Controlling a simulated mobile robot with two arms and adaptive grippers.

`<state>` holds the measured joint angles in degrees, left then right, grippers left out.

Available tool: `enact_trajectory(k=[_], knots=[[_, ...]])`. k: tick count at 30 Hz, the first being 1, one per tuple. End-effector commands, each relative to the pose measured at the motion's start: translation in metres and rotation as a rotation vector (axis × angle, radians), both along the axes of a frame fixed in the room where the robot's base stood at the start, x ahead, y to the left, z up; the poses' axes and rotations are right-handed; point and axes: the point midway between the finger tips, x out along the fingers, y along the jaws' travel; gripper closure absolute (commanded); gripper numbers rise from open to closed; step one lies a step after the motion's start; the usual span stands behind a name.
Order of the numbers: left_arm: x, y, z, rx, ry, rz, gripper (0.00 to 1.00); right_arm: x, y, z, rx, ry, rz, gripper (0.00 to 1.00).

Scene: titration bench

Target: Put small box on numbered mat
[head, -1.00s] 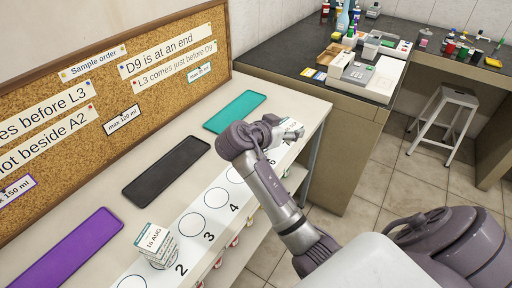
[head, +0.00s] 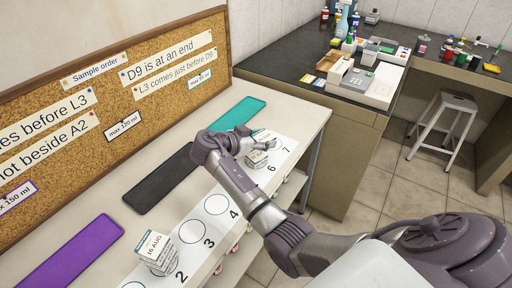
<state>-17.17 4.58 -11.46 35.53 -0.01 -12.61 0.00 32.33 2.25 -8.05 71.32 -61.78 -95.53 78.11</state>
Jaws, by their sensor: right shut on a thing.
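The numbered mat (head: 194,213) is a long white strip with a row of circles and printed numbers along the front of the shelf top. My right gripper (head: 259,148) is shut on a small box (head: 264,137) with a white and teal label, at the mat's far end by the 6 and 7. The wrist partly hides this box, and I cannot tell whether its base touches the mat. Another small labelled box (head: 154,248), marked 16 AUG, stands on the mat by the 2. My left gripper is not in view.
Purple (head: 72,252), black (head: 160,180) and teal (head: 238,114) mats lie behind the numbered mat. A cork board (head: 120,90) with notes stands behind them. The circles by 3 and 4 are empty. A dark bench (head: 290,62) with bottles and instruments is at the back right.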

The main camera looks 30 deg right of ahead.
Motion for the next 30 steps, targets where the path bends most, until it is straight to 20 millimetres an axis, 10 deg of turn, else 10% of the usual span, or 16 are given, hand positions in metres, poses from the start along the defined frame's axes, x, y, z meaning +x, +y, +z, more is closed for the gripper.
enact_trajectory(k=[30], knots=[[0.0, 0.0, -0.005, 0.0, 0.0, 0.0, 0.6, 0.023, 0.009, -0.057, 0.0, 0.001, 0.001, 0.75]])
